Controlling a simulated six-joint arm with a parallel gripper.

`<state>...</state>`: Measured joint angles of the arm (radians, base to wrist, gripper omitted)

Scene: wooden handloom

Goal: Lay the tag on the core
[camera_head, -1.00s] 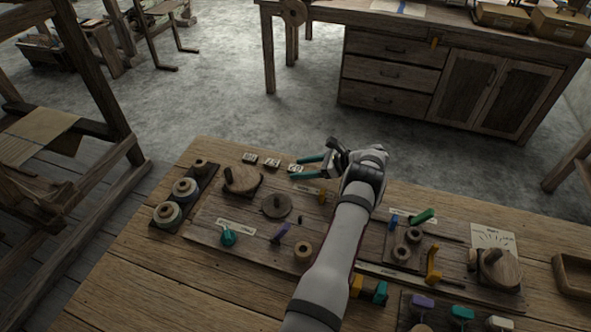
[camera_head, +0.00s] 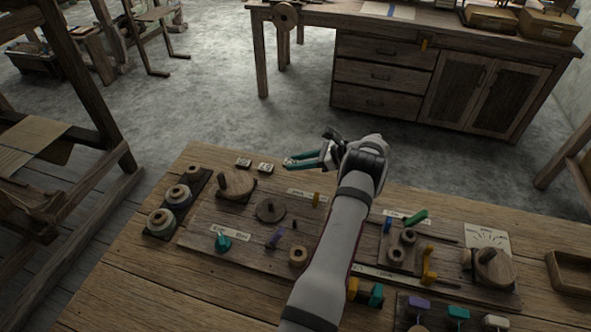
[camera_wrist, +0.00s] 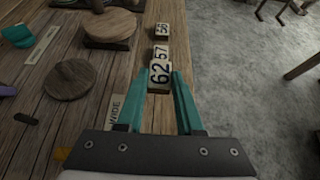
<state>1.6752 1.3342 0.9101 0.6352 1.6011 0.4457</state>
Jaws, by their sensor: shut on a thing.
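My gripper (camera_head: 303,161) reaches over the far edge of the wooden table. In the wrist view its teal fingers (camera_wrist: 160,82) are shut on a pale tag marked 62 (camera_wrist: 159,73). Whether the tag touches the tabletop is hard to tell. Beyond it lie a tag marked 57 (camera_wrist: 161,52) and a tag marked 56 (camera_wrist: 162,30), in a row along the edge. In the head view these two tags (camera_head: 265,167) (camera_head: 243,164) lie left of my gripper. I cannot tell which piece is the core.
A round disc with a peg (camera_head: 271,209), a wooden knob block (camera_head: 236,183) and a rack of spools (camera_head: 169,212) stand on the left. A wooden ring (camera_head: 298,256) sits nearer. Coloured pieces and a second knob (camera_head: 493,267) fill the right. Floor lies beyond the edge.

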